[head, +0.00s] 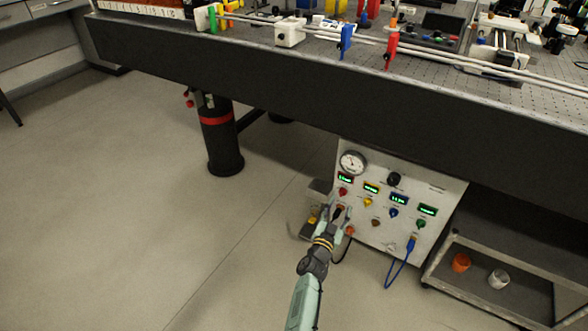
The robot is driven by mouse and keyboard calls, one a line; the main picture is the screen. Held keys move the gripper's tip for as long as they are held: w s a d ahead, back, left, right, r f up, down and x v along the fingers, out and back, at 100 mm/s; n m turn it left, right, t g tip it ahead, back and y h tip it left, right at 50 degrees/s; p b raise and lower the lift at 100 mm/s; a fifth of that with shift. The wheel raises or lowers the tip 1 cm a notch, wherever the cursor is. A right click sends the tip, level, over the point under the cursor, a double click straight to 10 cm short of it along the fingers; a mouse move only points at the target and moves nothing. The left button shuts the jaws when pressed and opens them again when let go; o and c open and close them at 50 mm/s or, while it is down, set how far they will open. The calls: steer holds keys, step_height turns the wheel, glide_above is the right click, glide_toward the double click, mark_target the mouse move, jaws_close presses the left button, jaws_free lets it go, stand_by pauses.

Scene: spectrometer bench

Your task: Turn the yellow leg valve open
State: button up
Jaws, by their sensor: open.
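A white control panel (385,235) stands under the bench, with a row of small coloured knobs below lit displays. The yellow knob (367,202), which appears to be the yellow leg valve, is second from the left in that row. Its exact turn position is too small to read. My gripper (343,210) is open in front of the panel's lower left part, a little below and left of the yellow knob. It appears empty, and I cannot tell whether it touches the panel.
A red knob (342,191), blue knob (393,213) and green knob (420,224) share the row. A gauge (352,162) is above. A blue cable (401,268) hangs from the panel. A cart (490,260) stands right; a red-banded bench leg (222,150) stands left. The left floor is clear.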

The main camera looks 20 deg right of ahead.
steer(key=w+a+r+n+t+y, duration=0.2)
steer(key=w+a+r+t+y, duration=0.1)
steer(key=w+a+r, duration=0.6)
steer(key=shift+w+a+r+n+t, duration=0.35)
steer(key=shift+a+r+t, duration=0.55)
steer(key=shift+a+r, duration=1.1)
steer(key=shift+d+r, duration=0.15)
steer(key=shift+d, duration=0.05)
